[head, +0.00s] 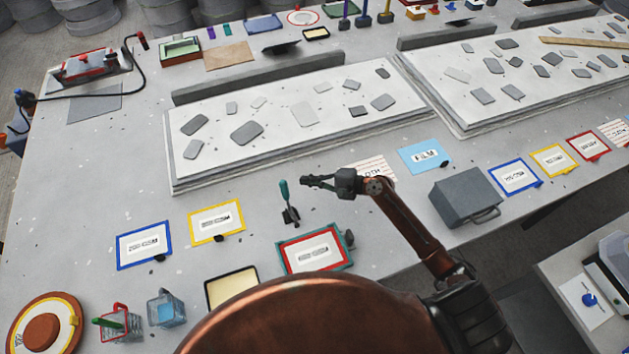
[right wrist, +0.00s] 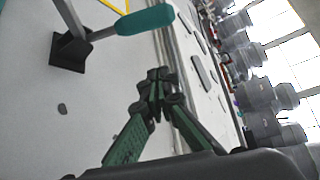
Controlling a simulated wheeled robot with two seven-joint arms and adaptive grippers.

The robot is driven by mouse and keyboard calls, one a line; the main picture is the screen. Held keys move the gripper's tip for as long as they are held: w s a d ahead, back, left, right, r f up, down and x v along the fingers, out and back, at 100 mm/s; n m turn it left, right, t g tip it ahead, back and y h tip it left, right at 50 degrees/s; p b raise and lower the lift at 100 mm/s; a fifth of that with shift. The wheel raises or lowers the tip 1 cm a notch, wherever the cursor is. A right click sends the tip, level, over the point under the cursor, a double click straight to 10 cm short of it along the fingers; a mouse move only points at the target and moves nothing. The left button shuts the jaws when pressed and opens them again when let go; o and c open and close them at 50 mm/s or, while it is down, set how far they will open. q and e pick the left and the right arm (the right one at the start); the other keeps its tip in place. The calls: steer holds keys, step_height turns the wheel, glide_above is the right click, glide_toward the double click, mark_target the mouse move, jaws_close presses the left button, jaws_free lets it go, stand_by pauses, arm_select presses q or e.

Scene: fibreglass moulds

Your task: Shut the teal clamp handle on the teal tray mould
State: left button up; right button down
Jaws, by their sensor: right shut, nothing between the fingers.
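The teal clamp handle (head: 284,190) stands nearly upright on its dark base (head: 291,215), just beyond the teal-edged tray mould (head: 343,261), which has a red inner frame and a label. In the right wrist view the teal handle (right wrist: 146,20) sits at the end of a grey lever rising from the dark base (right wrist: 68,52). My right gripper (head: 306,182) is shut and empty, just right of the handle and apart from it in the head view. Its closed fingertips (right wrist: 154,80) show below the handle in the right wrist view. My left gripper is not in view.
Yellow (head: 217,220) and blue (head: 144,245) framed labels lie to the left. A grey box (head: 465,196) and a blue FILM card (head: 425,155) lie to the right. A white slab (head: 280,136) with grey pieces lies behind.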

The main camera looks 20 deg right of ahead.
mark_target(286, 197)
steer(key=x, duration=0.5)
steer(key=shift+w+a+f, duration=0.1)
steer(key=shift+w+a, duration=0.1)
arm_select(q)
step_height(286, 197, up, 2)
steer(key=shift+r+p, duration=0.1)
steer(key=shift+p, duration=0.95)
arm_select(e)
steer(key=s, duration=0.1)
steer(key=s+r, duration=0.1)
steer(key=s+a, duration=0.1)
steer(key=shift+s+a+r, duration=0.15)
steer(key=shift+s+r, duration=0.1)
steer(key=shift+r, duration=0.05)
